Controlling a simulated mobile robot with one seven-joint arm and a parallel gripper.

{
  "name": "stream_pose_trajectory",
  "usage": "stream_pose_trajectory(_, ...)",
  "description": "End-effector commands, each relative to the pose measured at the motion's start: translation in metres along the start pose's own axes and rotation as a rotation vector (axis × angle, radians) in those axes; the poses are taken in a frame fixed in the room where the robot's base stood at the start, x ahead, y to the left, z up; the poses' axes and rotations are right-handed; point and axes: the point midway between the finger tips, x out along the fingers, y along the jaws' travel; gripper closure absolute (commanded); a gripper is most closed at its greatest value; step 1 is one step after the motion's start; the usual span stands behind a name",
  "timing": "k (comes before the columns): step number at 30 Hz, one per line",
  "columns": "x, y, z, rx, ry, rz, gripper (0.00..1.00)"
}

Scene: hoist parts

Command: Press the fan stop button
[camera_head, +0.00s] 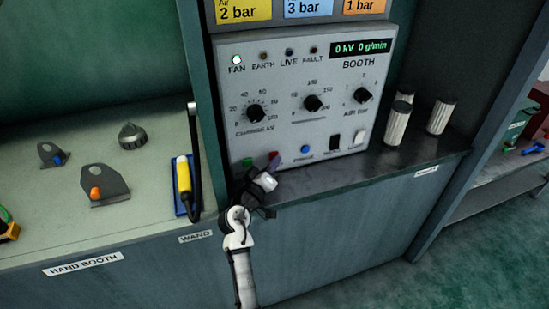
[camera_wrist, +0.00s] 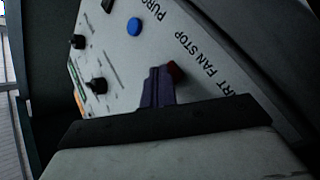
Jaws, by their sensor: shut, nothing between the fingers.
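The booth control panel (camera_head: 300,122) is a grey box with knobs, lamps and a lower row of buttons. The red fan stop button (camera_head: 274,154) is partly hidden behind my gripper (camera_head: 273,164). In the wrist view the red button (camera_wrist: 175,72) sits beside the "FAN STOP" lettering. There, the fingers of my gripper (camera_wrist: 159,72) are shut and empty, their tips just beside the button in the picture. I cannot tell whether they touch it.
A green button (camera_head: 248,162) and a blue button (camera_head: 305,149) flank the red one. Pale ribbed cylinders (camera_head: 397,123) stand on the ledge to the right. Bracket parts (camera_head: 104,188) lie on the left bench.

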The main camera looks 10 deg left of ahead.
Motion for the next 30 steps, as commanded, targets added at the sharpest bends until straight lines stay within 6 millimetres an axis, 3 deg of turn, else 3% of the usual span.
stream_pose_trajectory(30,-0.011,0.008,0.008,0.0,0.0,-0.001,1.0)
